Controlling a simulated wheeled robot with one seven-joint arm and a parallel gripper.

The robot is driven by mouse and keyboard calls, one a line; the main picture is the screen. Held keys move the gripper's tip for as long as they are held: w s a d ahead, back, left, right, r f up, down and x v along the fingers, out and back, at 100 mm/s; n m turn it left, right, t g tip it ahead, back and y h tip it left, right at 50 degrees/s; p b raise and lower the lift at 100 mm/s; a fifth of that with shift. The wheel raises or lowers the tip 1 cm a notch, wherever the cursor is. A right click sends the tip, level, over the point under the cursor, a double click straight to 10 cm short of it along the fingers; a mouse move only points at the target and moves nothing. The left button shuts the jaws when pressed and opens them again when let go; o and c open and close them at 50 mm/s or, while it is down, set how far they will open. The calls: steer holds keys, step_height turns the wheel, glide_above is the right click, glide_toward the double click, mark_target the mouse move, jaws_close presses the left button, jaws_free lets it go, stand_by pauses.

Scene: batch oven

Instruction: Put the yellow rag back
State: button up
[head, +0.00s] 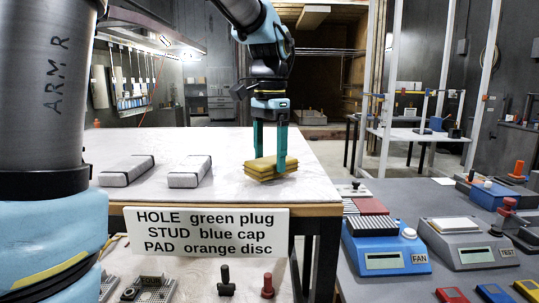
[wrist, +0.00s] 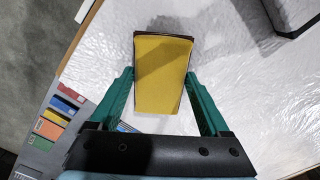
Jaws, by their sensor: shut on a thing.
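The yellow rag (head: 270,168) is a folded, layered stack on the white table top, near its right edge. It also shows in the wrist view (wrist: 163,75), between the fingers. My gripper (head: 271,158) points down with its two teal fingers on either side of the rag, shut on it. In the wrist view my gripper (wrist: 160,92) has one finger along each side of the rag. The rag's underside is hidden, so I cannot tell whether it is touching the table or slightly above it.
Two grey wrapped blocks (head: 126,170) (head: 189,171) lie on the table (head: 225,147) to the left. A text sign (head: 206,232) hangs on the table's front. A grey bench at right holds a blue FAN device (head: 385,246) and a TEST device (head: 470,243).

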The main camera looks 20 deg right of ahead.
mark_target(269, 160)
steer(key=shift+f+b, duration=0.35)
steer(key=shift+f, duration=0.25)
steer(key=o, duration=1.2)
steer(key=shift+c, duration=0.2)
steer(key=shift+r, duration=0.1)
step_height(269, 160, up, 11)
steer(key=b, duration=0.2)
